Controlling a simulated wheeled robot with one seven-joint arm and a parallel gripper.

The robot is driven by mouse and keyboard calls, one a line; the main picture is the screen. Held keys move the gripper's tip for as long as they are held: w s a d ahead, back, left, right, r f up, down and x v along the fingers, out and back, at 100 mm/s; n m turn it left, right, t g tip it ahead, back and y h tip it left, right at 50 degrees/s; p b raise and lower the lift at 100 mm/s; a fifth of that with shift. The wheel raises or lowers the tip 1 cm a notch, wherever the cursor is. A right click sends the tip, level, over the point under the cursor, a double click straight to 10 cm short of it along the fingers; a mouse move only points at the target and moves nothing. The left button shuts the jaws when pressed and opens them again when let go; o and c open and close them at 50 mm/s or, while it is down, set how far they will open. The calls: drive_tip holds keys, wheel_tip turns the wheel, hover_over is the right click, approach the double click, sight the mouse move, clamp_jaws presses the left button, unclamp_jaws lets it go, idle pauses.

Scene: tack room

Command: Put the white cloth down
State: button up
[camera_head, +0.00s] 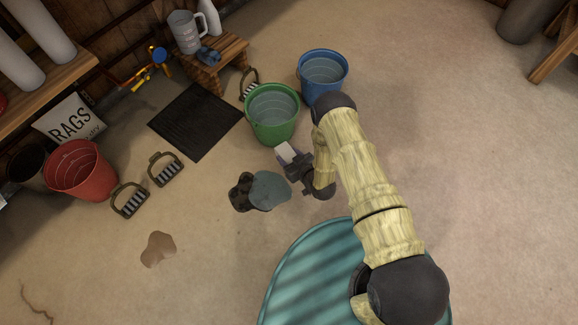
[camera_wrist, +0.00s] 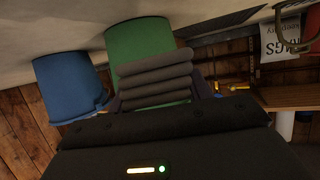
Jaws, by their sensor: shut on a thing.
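My gripper (camera_head: 288,158) is shut on a small pale folded thing, which I take to be the white cloth (camera_head: 286,151). It is held near the front of the green bucket, over the floor as seen from the head camera. In the wrist view the cloth (camera_wrist: 155,80) shows as a stack of grey, shaded folds between the dark fingers, with the green bucket behind it. I cannot tell its exact height above the floor.
A green bucket (camera_head: 272,116) and a blue bucket (camera_head: 323,74) stand near. A grey-blue patch (camera_head: 269,190) and dark lump (camera_head: 241,192) lie below left. Stirrup-like irons (camera_head: 165,170), a black mat (camera_head: 196,122) and a red bucket (camera_head: 80,170) are left. Floor at right is clear.

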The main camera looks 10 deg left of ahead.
drive_tip(key=shift+f, duration=0.5)
drive_tip(key=shift+f+b, duration=1.3)
drive_tip(key=shift+f, duration=0.6)
drive_tip(key=shift+f+b, duration=0.35)
drive_tip(key=shift+f, duration=0.2)
drive_tip(key=o, duration=1.1)
